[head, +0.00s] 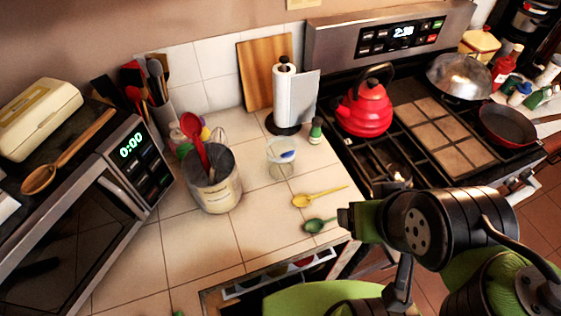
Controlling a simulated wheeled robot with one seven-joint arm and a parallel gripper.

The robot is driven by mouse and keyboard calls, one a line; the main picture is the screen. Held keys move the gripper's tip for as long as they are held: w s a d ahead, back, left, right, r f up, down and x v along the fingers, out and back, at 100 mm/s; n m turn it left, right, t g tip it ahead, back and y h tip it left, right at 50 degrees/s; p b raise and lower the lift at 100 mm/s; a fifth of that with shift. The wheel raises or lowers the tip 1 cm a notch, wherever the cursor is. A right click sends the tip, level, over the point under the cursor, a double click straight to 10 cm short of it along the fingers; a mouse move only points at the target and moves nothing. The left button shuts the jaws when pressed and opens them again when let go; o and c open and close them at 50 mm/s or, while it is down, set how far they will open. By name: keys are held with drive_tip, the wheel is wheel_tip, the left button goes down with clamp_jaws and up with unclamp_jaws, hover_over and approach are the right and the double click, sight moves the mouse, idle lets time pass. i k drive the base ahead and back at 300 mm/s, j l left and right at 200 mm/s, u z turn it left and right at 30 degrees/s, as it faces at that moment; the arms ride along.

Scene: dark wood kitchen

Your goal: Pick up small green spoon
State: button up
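A small green spoon (318,225) lies on the beige tiled counter, near its front edge. Its bowl is to the left, and the handle runs right toward my arm. A yellow spoon (306,200) lies just behind it. My gripper (347,218) is at the left end of my black and green arm, close to the right end of the green spoon. Its fingers cannot be made out, so I cannot tell whether it is open or touches the spoon.
A crock (215,187) with a red utensil, a clear cup (280,158) and a paper towel roll (294,97) stand behind. A microwave (130,160) is at the left. A red kettle (366,108) sits on the stove. An open drawer (280,270) is below the counter edge.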

sight(314, 224)
drive_tip(key=l+u, duration=0.15)
drive_tip(key=u, duration=0.3)
drive_tip(key=k+l+u, duration=0.15)
drive_tip(key=u, duration=0.25)
drive_tip(key=k+l+u, duration=0.1)
drive_tip(key=u, duration=0.35)
drive_tip(key=k+l+u, duration=0.1)
drive_tip(key=u, duration=0.35)
